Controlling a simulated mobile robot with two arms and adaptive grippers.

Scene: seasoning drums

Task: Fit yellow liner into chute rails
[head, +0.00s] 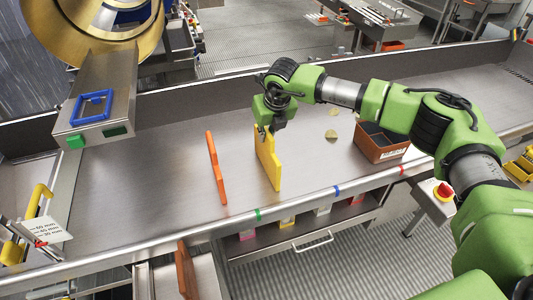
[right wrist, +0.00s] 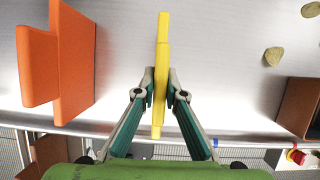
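The yellow liner (head: 267,160), a thin upright plate, stands on the steel table. It also shows edge-on in the right wrist view (right wrist: 162,50). My right gripper (head: 266,128) is at its upper end, with its fingertips (right wrist: 162,88) closed against both faces of the plate. An orange stepped plate (head: 215,168) stands upright to its left, apart from it; it is at the left in the right wrist view (right wrist: 72,60). The metal chute (head: 100,100) under the brass drum is at the upper left; I cannot make out its rails. My left gripper is not in view.
A brown bin (head: 381,144) and small tan chips (head: 331,134) are right of the liner. A blue frame (head: 92,106) lies on the chute. A gauge card (head: 44,230) and yellow handle (head: 40,200) are at left. The table between chute and orange plate is clear.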

